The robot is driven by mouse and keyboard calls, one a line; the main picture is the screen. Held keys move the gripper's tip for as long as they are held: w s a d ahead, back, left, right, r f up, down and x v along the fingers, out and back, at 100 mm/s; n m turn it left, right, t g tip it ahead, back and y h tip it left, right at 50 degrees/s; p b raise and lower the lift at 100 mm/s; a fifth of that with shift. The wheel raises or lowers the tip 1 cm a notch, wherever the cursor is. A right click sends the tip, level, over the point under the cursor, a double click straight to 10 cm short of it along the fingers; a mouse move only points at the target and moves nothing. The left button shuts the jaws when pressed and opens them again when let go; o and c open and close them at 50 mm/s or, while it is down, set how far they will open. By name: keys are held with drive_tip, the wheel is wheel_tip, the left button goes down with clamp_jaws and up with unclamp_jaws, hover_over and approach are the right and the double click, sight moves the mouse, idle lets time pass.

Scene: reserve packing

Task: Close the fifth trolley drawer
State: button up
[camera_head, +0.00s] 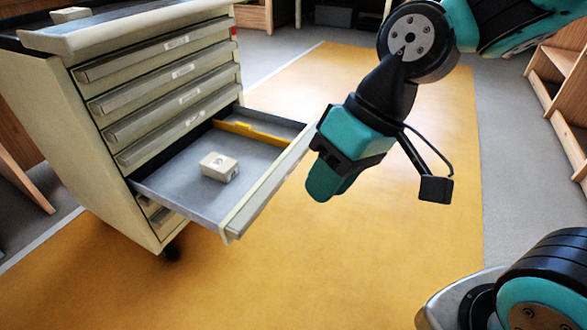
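The trolley (100,150) stands at the left with several drawers in its front. One drawer (180,193), below four shut ones, is pulled well out. A small white box (219,167) with a mark on top lies in it, and a yellow divider (250,134) stands near its far side. My gripper (322,190) is just right of the open drawer's front panel (272,184), pointing down. Its fingers overlap in this view, so their gap is hidden. I cannot tell whether it touches the panel.
Another small white block (70,15) lies on the trolley top. Below the open drawer, more drawer fronts (160,215) show partly. The yellow floor area (370,250) in front of the trolley is clear. Wooden shelves (565,80) stand at the right edge.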

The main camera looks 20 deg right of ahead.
drive_tip(key=w+d+f+m, duration=0.1)
drive_tip(key=w+f+m, duration=0.1)
drive_tip(key=w, duration=0.2)
drive_tip(key=w+d+f+m+t+y+p, duration=0.1)
drive_tip(key=w+f+m, duration=0.1)
drive_tip(key=w, duration=0.2)
drive_tip(key=w+d+f+m+t+y, duration=0.1)
drive_tip(key=w+f+m, duration=0.1)
drive_tip(key=w, duration=0.2)
drive_tip(key=shift+w+d+f, duration=0.1)
drive_tip(key=shift+d+f, duration=0.15)
drive_tip(key=shift+f, duration=0.05)
clamp_jaws()
drive_tip(key=m+t+p, duration=0.1)
drive_tip(key=m+t, duration=0.3)
drive_tip(key=m, duration=0.4)
approach(287, 176)
drive_tip(key=shift+h, duration=0.3)
drive_tip(key=b+x, duration=0.4)
drive_tip(key=x, duration=0.3)
drive_tip(key=shift+a+r+b, duration=0.1)
drive_tip(key=shift+b, duration=0.2)
